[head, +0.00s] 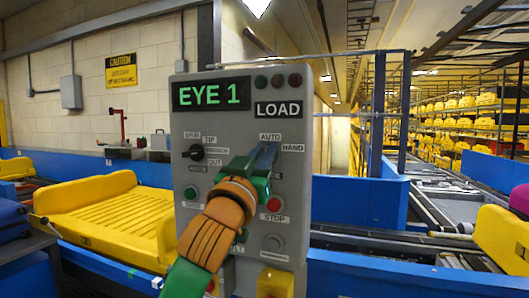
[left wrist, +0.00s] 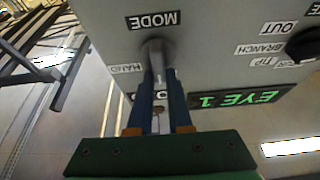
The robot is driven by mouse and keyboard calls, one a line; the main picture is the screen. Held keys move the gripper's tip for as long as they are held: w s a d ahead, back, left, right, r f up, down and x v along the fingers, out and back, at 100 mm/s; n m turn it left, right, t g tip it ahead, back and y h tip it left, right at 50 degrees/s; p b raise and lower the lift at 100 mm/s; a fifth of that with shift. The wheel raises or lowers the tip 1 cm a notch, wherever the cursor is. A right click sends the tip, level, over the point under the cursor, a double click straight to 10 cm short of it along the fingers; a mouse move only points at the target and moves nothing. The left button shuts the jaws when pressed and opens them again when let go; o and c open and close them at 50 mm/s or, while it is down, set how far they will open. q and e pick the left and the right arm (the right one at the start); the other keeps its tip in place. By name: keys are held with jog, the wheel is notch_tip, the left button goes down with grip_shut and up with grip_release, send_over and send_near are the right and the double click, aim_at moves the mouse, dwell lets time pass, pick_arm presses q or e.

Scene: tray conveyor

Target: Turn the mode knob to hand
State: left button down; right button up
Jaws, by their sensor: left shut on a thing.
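The grey control panel (head: 240,125) stands upright in front of me in the head view. Its AUTO label (head: 270,137) and HAND label (head: 293,148) are at the upper right. My left gripper (head: 265,155) reaches up to the spot below them and hides the mode knob there. In the left wrist view the panel is upside down. The grey mode knob (left wrist: 157,50) sits beside the MODE label (left wrist: 155,20) and the HAND label (left wrist: 127,68). The blue fingers of my left gripper (left wrist: 160,85) are shut on it.
A black selector knob (head: 196,152) is on the panel's left side. A green button (head: 190,192) and a red STOP button (head: 274,204) are lower down. A yellow tray (head: 95,205) lies on the conveyor at left.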

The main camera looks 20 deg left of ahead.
pick_arm(q)
jog(key=shift+w+f+m, duration=0.1)
jog(key=shift+f+m, duration=0.1)
jog(key=shift+m, duration=0.1)
jog(key=m+g+h+p, duration=0.1)
jog(key=m+h+p, duration=0.1)
jog(key=m+p, duration=0.1)
jog(key=m+g+h+p, duration=0.1)
jog(key=m+h+p, duration=0.1)
jog(key=m+p, duration=0.2)
jog(key=d+m+g+h+p, duration=0.1)
jog(key=m+h+p, duration=0.1)
jog(key=m, duration=0.4)
jog(key=shift+p, duration=0.75)
jog(key=shift+d+f+m+g+h+p, duration=0.15)
jog(key=shift+f+m+g+p, duration=0.1)
jog(key=shift+m+p, duration=0.45)
jog(key=shift+a+f+m+g+h+p, duration=0.15)
jog(key=shift+m+g+p, duration=0.1)
jog(key=shift+m+p, duration=0.45)
jog(key=shift+d, duration=0.1)
jog(key=c, duration=0.9)
grip_release()
jog(key=shift+o, duration=0.3)
